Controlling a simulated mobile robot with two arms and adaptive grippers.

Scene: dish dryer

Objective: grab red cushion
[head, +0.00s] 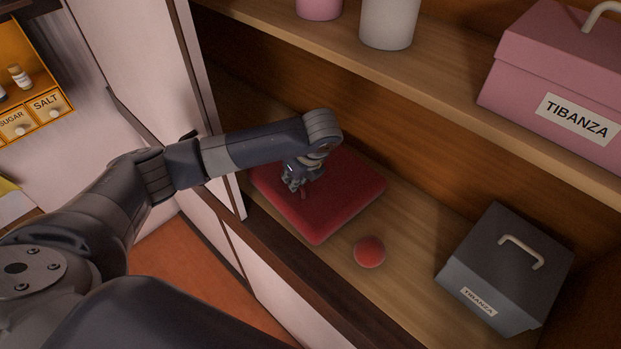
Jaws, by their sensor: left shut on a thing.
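The red cushion (335,205) is a flat, square, dark red pad lying on the lower wooden shelf of an open cupboard. My left gripper (304,188) reaches in from the left over the cushion and is shut on it near its middle. The fingertips are small in the view, and the wrist hides the cushion's far part. The cushion appears to lie flat on the shelf. My right gripper does not show.
A small red ball (369,252) lies close to the cushion's near right corner. A dark grey box (505,265) stands further right. The upper shelf (440,85) overhangs behind, holding a pink box (560,75), a white container (388,22) and a pink container (319,8).

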